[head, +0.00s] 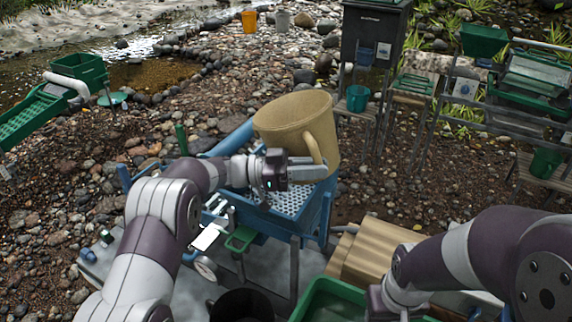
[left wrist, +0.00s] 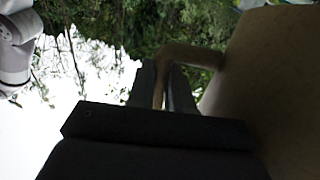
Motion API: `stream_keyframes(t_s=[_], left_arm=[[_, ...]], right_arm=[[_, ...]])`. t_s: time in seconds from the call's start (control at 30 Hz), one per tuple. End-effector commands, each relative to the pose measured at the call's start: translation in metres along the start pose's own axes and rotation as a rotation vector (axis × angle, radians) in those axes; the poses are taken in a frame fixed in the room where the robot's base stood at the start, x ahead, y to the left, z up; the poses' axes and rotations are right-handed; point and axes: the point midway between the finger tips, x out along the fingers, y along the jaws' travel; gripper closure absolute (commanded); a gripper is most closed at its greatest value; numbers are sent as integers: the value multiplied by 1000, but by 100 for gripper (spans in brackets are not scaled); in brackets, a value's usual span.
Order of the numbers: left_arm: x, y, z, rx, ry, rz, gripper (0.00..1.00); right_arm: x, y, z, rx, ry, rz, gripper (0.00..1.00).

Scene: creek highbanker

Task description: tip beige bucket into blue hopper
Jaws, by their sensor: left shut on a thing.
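The beige bucket (head: 296,128) is above the blue hopper (head: 318,213) in the head view, slightly tilted, with its handle on the near side. My left gripper (head: 310,170) is shut on the bucket's handle. In the left wrist view the handle (left wrist: 190,56) runs down between the fingers (left wrist: 160,88), and the bucket's wall (left wrist: 270,90) fills the right side. The hopper has a perforated light tray inside, partly hidden by the bucket and my left arm. The bucket's contents cannot be seen. My right arm is at the lower right; its gripper's fingers are not clearly visible.
A green tub (head: 335,300) and a dark bucket (head: 242,305) stand at the bottom of the head view. Corrugated tan boards (head: 375,250) lie right of the hopper. Other green and grey machines stand at the back right, and a green sluice (head: 38,112) at the left. Pebbly ground surrounds them.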

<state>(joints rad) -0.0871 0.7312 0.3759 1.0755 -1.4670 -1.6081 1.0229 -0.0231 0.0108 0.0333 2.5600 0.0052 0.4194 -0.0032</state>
Motion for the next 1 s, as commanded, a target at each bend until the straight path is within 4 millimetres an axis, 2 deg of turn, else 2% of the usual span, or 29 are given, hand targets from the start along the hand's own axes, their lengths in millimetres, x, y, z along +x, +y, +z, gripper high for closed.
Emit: stream_keyframes(t_s=[0.77,1.0], left_arm=[[51,-15,0,23,13,172,100],[67,-23,0,27,17,223,100]], right_arm=[[-5,0,-1,0,0,0,57],[-13,0,-2,0,0,0,57]])
